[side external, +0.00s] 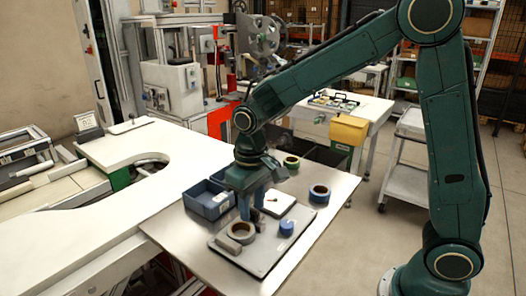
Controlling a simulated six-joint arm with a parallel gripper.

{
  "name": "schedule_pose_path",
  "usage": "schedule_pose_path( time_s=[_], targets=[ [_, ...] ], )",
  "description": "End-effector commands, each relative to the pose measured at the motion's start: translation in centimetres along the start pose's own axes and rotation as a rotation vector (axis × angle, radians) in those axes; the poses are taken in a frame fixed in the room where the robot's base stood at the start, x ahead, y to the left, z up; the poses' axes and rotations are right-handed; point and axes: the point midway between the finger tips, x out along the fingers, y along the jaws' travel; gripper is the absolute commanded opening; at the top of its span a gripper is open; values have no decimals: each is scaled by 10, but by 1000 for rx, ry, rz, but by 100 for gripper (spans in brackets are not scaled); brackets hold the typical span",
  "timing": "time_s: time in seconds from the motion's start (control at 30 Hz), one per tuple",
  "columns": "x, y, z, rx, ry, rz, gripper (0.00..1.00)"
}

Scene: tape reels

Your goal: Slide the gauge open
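My gripper (251,211) points down over the grey tray (262,266) on the metal worktable, with blue fingers at its end. I cannot tell whether the fingers are apart or hold anything. A grey-brown tape reel (241,231) lies on the tray just below and beside the fingers. A small grey block (229,245) lies at the tray's left front. A small blue cylinder (286,228) stands to the right of the reel. A white square plate (282,203) with a small dark part lies behind. I cannot make out for sure which item is the gauge.
A blue bin (207,203) stands left of my gripper. A blue reel (319,194) and a green reel (291,163) lie at the right and back of the worktable (338,182). A white curved counter (150,205) adjoins on the left. The table's right front is clear.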

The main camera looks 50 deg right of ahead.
Motion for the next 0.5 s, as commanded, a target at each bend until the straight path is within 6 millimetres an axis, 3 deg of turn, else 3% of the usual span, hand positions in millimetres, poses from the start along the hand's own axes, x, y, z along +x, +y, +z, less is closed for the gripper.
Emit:
schedule_pose_path(
  time_s=[0.33,0.5],
  targets=[
    [3,0,0,0,0,0,34],
    [2,0,0,0,0,0,1]
  ],
)
